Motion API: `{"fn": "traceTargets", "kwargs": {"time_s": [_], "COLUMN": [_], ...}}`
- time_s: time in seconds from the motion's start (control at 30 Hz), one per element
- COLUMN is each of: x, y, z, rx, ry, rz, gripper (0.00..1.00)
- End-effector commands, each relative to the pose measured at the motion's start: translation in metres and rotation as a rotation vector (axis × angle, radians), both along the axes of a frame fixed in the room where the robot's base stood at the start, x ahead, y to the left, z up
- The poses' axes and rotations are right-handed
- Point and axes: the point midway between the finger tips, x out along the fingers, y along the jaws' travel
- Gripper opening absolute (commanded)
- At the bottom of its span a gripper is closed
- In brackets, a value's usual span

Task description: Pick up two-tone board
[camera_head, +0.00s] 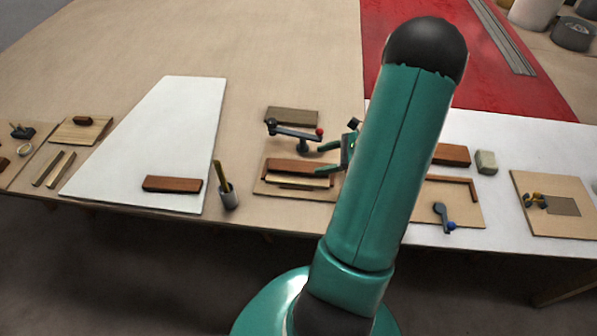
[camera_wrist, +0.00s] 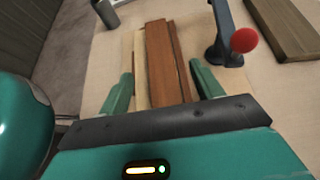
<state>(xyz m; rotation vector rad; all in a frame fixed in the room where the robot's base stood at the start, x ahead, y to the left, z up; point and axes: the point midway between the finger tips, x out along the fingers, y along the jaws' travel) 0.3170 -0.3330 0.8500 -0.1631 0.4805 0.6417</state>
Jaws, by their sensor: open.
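The likely two-tone board is a reddish-brown bar (camera_head: 292,165) with a cream strip (camera_head: 297,181) along its near side, on a tan base board (camera_head: 263,187). In the wrist view the brown piece (camera_wrist: 165,62) shows a darker and a redder band, with the cream strip (camera_wrist: 140,65) along its left. I cannot tell whether these pieces are joined. My gripper (camera_head: 328,158) is open at the right end of these pieces. In the wrist view its two fingers (camera_wrist: 162,76) stand on either side of them, with no clear contact.
A dark clamp-like tool (camera_head: 297,133) with a red knob stands close behind, near a dark brown board (camera_head: 291,116). A cup with a stick (camera_head: 229,198) stands left. A white panel (camera_head: 160,135) holds another brown bar (camera_head: 172,184). My arm hides part of the table.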

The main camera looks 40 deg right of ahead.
Motion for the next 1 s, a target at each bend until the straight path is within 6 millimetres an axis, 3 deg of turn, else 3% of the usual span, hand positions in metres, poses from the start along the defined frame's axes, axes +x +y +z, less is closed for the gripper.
{"fn": "traceTargets", "kwargs": {"time_s": [0.53, 0.8, 1.0], "x": [0.040, 0.044, 0.043], "y": [0.032, 0.034, 0.034], "z": [-0.032, -0.034, -0.034], "rx": [0.000, -0.001, -0.002], "ry": [0.001, 0.002, 0.001], "rz": [0.002, 0.000, 0.001], "gripper": [0.65, 0.65, 0.26]}}
